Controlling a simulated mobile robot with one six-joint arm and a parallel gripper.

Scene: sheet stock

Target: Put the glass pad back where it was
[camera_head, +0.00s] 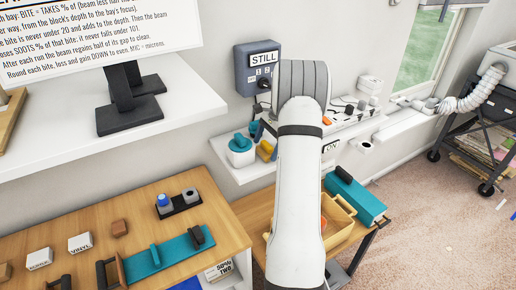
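No pad that I can read as the glass pad shows. Small blocks lie on the wooden bench (200,255): a brown one (119,228), a white one lettered VINYL (80,242), another white one with small lettering (39,259) and a tan one (5,271) at the left edge. My white arm rises through the middle of the view to the wall shelf.
A teal slide with a handle (165,258) and a dark holder (180,205) are on the bench. A white pot with a teal top (241,152) and a yellow item (266,150) stand on the wall shelf. A grey box reading STILL (258,68) hangs above. A yellow bin (338,222) is right of my arm.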

